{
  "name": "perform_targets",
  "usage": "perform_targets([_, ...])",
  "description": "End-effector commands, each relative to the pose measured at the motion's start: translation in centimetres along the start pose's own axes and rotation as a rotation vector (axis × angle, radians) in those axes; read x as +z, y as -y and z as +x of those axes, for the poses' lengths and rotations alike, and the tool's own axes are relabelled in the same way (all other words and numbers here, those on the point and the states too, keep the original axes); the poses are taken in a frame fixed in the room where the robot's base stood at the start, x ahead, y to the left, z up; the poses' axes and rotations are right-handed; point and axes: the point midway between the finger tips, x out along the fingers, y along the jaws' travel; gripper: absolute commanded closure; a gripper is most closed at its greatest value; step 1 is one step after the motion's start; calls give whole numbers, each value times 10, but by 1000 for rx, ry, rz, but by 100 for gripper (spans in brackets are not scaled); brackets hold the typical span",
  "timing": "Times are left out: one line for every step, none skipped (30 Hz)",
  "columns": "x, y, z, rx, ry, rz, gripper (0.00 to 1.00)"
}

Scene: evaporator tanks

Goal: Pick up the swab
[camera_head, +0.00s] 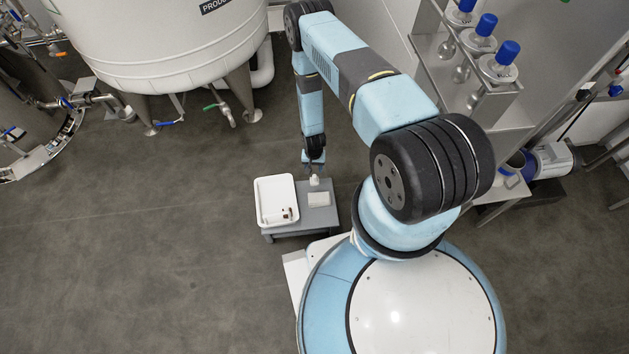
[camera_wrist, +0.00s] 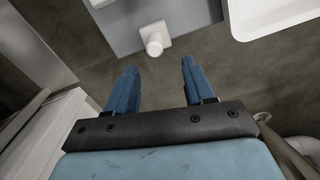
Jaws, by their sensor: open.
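A small white piece with a round upright knob on a squarish base (camera_wrist: 154,40) stands near the edge of a grey table. It may be the swab, but I cannot be sure. It also shows as a small pale shape (camera_head: 314,181) in the head view. My gripper (camera_wrist: 158,66) is open and empty, its two blue fingers apart. The white piece lies beyond the fingertips, roughly in line with the gap, and no contact shows. In the head view my gripper hangs over the table's far edge, its fingers too small to make out.
The small grey table (camera_head: 318,218) holds a white tray (camera_head: 264,190) with small brown and white items, and a flat white pad (camera_head: 318,199). A large white tank (camera_head: 160,45) stands behind. A shelf with blue-capped flasks (camera_head: 498,67) is at right. Floor at left is clear.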

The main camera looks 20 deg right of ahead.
Motion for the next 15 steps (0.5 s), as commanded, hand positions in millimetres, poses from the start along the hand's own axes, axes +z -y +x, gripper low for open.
perform_targets([1, 0, 5, 0, 1, 0, 47])
perform_targets([0, 0, 7, 0, 1, 0, 47])
perform_targets([0, 0, 10, 0, 0, 0, 47])
perform_targets([0, 0, 11, 0, 0, 0, 47])
perform_targets([0, 0, 12, 0, 0, 0, 47])
perform_targets([1, 0, 13, 0, 1, 0, 47])
perform_targets([1, 0, 14, 0, 1, -1, 47])
perform_targets([2, -1, 16, 1, 1, -1, 47])
perform_targets([3, -1, 18, 1, 1, -1, 47])
perform_targets([5, -2, 21, 1, 1, -1, 47])
perform_targets([6, -2, 24, 1, 1, -1, 47])
perform_targets([9, -3, 29, 1, 2, -1, 47])
perform_targets([10, -3, 34, 1, 2, -1, 47])
perform_targets([12, -4, 37, 1, 1, -2, 47])
perform_targets([14, -5, 42, 1, 2, -1, 47])
